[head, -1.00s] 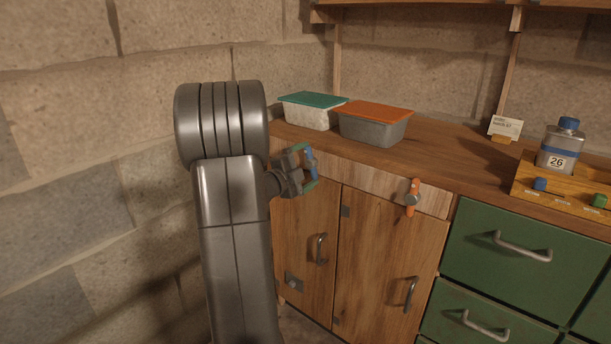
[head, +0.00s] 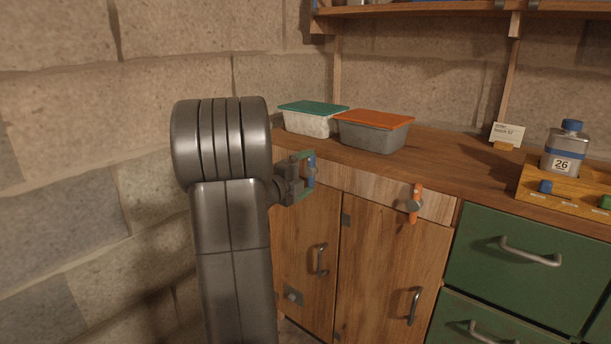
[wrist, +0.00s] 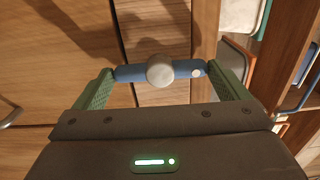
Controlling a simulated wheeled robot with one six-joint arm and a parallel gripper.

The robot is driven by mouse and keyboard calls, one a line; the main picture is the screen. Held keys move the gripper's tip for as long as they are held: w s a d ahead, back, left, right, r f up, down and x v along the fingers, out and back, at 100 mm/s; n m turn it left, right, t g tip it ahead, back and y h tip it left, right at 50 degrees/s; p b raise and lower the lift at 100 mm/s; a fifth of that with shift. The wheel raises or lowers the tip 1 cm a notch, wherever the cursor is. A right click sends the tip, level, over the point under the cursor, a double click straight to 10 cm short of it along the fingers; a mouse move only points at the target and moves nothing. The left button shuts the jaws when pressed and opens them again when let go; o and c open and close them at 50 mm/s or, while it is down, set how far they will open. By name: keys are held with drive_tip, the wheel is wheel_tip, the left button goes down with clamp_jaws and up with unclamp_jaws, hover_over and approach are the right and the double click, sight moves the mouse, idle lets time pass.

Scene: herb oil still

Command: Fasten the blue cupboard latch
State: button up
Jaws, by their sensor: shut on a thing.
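The blue latch (wrist: 130,73) is a bar with a round grey pivot knob in its middle, mounted at the top of the left cupboard door (head: 298,232). In the head view the blue latch (head: 310,170) looks upright, partly hidden by the jaws. My gripper (head: 303,178) reaches it from the left. In the wrist view the green fingers of my gripper (wrist: 163,82) stand at the two ends of the blue bar, shut on it. An orange latch (head: 415,203) stands near upright above the right cupboard door (head: 385,260).
Two lidded boxes, one teal-lidded (head: 312,120) and one orange-lidded (head: 373,132), stand on the counter (head: 450,165) above the doors. Green drawers (head: 505,255) are to the right. A stone wall (head: 90,200) is close on the left. A bottle (head: 565,150) stands at the right.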

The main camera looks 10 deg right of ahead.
drive_tip(key=shift+f, duration=0.1)
drive_tip(key=o, duration=0.6)
drive_tip(key=p+v, duration=0.3)
drive_tip(key=v, duration=1.1)
drive_tip(key=shift+d, duration=0.1)
drive_tip(key=b+x, duration=0.3)
drive_tip(key=x, duration=1.1)
